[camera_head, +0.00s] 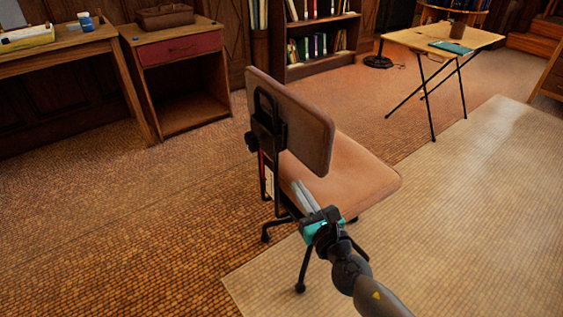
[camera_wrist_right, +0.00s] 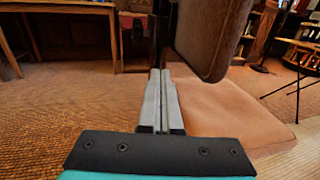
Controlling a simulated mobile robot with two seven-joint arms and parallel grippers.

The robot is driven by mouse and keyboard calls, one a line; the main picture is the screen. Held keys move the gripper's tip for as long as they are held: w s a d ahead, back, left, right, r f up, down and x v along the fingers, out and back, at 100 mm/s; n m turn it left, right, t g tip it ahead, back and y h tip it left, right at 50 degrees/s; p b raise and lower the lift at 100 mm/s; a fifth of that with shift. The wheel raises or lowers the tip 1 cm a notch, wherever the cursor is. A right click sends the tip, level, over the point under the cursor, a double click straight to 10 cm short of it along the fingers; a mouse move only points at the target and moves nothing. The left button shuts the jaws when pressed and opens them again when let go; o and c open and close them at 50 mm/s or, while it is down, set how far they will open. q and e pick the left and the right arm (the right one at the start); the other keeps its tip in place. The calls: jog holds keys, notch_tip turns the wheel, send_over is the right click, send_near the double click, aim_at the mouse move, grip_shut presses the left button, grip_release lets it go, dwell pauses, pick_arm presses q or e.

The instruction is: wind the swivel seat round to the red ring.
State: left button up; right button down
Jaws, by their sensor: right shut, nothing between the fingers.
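The swivel seat is a brown padded chair; its seat cushion (camera_head: 345,175) points to the lower right and its backrest (camera_head: 292,115) faces me from behind. The cushion (camera_wrist_right: 225,110) and backrest (camera_wrist_right: 212,35) fill the right of the right wrist view. A narrow red mark and a pale label (camera_head: 269,182) show by the back post; I cannot make out a red ring. My right gripper (camera_head: 298,187) is shut and empty, its fingers beside the cushion's near left edge, below the backrest. I cannot tell whether they touch it. My left gripper is not in view.
A pale rug (camera_head: 470,220) lies under the chair's right side. A desk (camera_head: 60,47) and a cabinet with a red drawer (camera_head: 180,49) stand at the left. A folding table (camera_head: 445,40) stands at the back right. Floor left of the chair is clear.

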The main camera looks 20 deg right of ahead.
send_near(277, 154)
jog(key=w, duration=0.2)
jog(key=w+b, duration=0.1)
jog(key=w, duration=0.2)
jog(key=shift+a+r, duration=0.1)
jog(key=shift+a, duration=0.1)
jog(key=shift+w, duration=0.35)
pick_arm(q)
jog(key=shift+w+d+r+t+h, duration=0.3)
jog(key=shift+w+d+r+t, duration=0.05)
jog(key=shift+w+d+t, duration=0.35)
pick_arm(e)
jog(key=shift+w, duration=0.6)
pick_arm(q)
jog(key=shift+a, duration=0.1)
pick_arm(e)
jog(key=shift+a, duration=0.15)
